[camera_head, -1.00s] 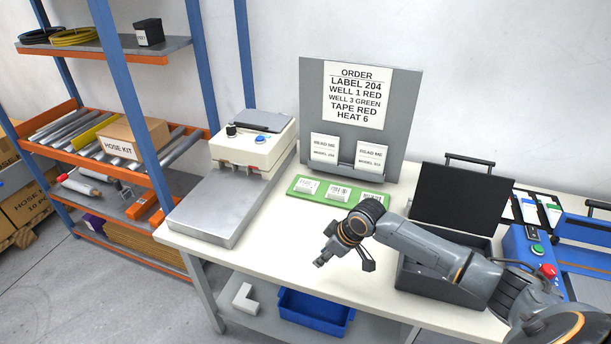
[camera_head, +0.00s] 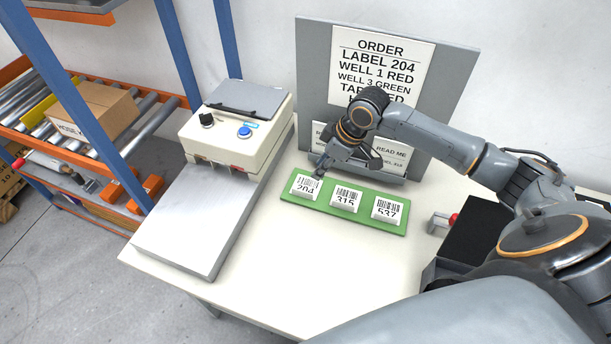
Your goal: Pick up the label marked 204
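The label marked 204 (camera_head: 305,187) is a small white block with a barcode. It lies at the left end of a green tray (camera_head: 364,217) on the table. Labels 315 (camera_head: 346,198) and 537 (camera_head: 387,209) lie to its right on the same tray. My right gripper (camera_head: 340,168) hangs just behind and above label 204, between it and the order board. One finger shows near the label's back right corner; I cannot tell if it touches. Its opening is not clear at this angle. My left gripper is not in view.
A press-like machine (camera_head: 240,122) with a metal plate stands on the left of the table. The grey order board (camera_head: 455,75) stands behind the tray, partly covered by my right arm. A black case (camera_head: 470,232) is at the right. The table front is clear.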

